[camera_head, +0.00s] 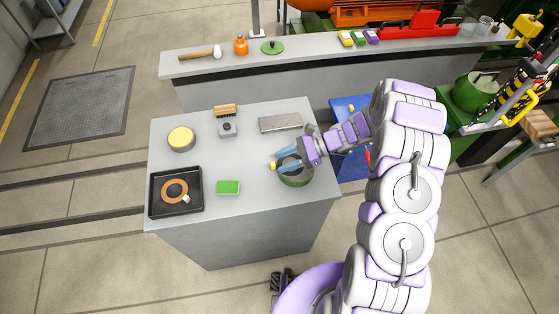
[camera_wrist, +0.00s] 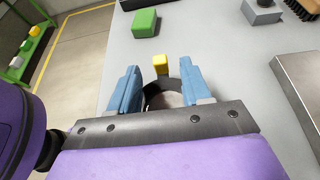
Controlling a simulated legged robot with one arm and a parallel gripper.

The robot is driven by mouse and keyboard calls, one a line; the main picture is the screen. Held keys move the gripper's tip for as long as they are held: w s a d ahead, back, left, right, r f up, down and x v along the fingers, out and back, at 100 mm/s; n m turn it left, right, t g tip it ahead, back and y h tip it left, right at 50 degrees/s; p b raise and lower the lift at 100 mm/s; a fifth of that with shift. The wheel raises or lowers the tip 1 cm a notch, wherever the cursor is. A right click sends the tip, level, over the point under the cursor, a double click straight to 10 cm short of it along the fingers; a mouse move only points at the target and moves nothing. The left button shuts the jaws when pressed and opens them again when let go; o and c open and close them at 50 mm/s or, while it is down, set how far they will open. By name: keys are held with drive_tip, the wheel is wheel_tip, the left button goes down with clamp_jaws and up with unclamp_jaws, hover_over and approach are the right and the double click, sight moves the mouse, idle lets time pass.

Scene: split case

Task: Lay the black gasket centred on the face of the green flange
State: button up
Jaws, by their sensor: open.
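The green flange (camera_head: 297,182) stands near the right front of the grey table, below my gripper. A black ring with an upright yellow tab (camera_wrist: 160,65) shows between my fingers in the wrist view; I take it to be the black gasket (camera_wrist: 151,93). It appears to lie on or just over the flange's top; its exact centring and contact are hidden by the fingers. My gripper (camera_wrist: 160,78) is open, its blue fingers spread on either side of the ring. In the head view my gripper (camera_head: 284,161) is low over the flange.
A black tray (camera_head: 153,206) holds a copper-coloured ring (camera_head: 173,187) with a white tag. A green block (camera_head: 228,187), a yellow-topped round tin (camera_head: 181,138), a grey block (camera_head: 227,130), a brush (camera_head: 225,111) and a metal plate (camera_head: 280,122) also lie on the table (camera_head: 250,160).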

drive_tip(key=shift+s+d+f+p+v, duration=0.45)
drive_tip(key=shift+f+p+v, duration=0.4)
drive_tip(key=shift+v, duration=8.4)
drive_tip(key=s+a+r+n+g+h, duration=0.1)
drive_tip(key=s+a+r+n+h, duration=0.35)
drive_tip(key=r, duration=0.55)
drive_tip(key=s+r+n+h, duration=0.3)
drive_tip(key=s+r+n, duration=0.35)
drive_tip(key=s, duration=0.75)
drive_tip(key=s+d+r+n+t+h, duration=0.1)
drive_tip(key=s+d+r+n+h, duration=0.1)
drive_tip(key=s, duration=0.6)
drive_tip(key=s+d+r+n+t+h+b, duration=0.1)
drive_tip(key=s+d+h, duration=0.1)
drive_tip(key=s, duration=0.7)
drive_tip(key=shift+d+r+n+t+h, duration=0.35)
drive_tip(key=shift+r+n+t+h, duration=0.05)
drive_tip(key=shift+h, duration=0.25)
drive_tip(key=shift+w+d, duration=0.1)
drive_tip(key=shift+d, duration=0.2)
drive_tip(key=shift+a, duration=0.2)
